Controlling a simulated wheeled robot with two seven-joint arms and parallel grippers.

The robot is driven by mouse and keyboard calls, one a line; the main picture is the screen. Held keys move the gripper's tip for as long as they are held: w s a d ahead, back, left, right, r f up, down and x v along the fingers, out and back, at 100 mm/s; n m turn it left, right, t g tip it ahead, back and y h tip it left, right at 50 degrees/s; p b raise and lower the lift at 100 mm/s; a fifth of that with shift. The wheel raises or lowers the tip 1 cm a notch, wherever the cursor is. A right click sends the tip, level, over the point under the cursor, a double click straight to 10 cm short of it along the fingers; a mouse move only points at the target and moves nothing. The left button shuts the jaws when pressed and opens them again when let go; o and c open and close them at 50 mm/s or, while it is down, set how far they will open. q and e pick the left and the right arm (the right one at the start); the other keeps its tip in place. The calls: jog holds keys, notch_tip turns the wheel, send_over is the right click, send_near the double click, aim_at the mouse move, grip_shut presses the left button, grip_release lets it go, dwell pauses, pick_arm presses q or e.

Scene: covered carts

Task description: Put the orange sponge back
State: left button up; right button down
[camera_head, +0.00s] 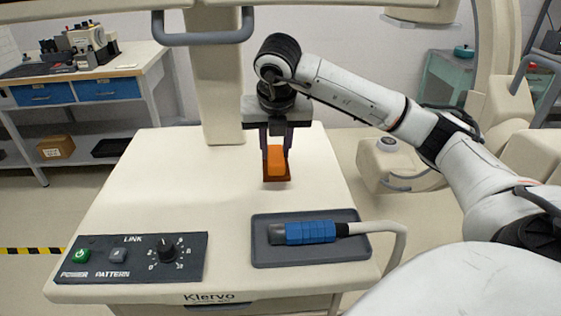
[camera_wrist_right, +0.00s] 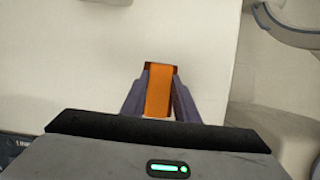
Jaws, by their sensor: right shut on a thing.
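The orange sponge (camera_head: 276,162) is between the fingers of my right gripper (camera_head: 275,160), over the far middle part of the cream cart top (camera_head: 200,185). A darker brownish-orange edge shows below the sponge; I cannot tell whether it is part of the sponge or a shadowed surface. In the right wrist view the sponge (camera_wrist_right: 158,92) stands between the two dark fingers of the right gripper (camera_wrist_right: 158,95), which press on its sides. I cannot tell whether the sponge touches the cart top. My left gripper is not in view.
A control panel (camera_head: 125,258) with a knob and buttons is at the cart's front left. A dark tray (camera_head: 262,252) holding a blue cable connector (camera_head: 310,232) is at the front right. A workbench (camera_head: 150,75) stands at the back left. The cart's middle is clear.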

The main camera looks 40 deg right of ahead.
aim_at(281, 154)
jog(key=shift+s+d+f, duration=0.1)
jog(key=shift+s+d, duration=0.05)
jog(key=shift+d, duration=0.1)
jog(key=f+b, duration=0.3)
jog(key=shift+s+d+f, duration=0.2)
jog(key=shift+f, duration=0.1)
jog(key=shift+r, duration=0.15)
jog(key=c, duration=1.4)
grip_release()
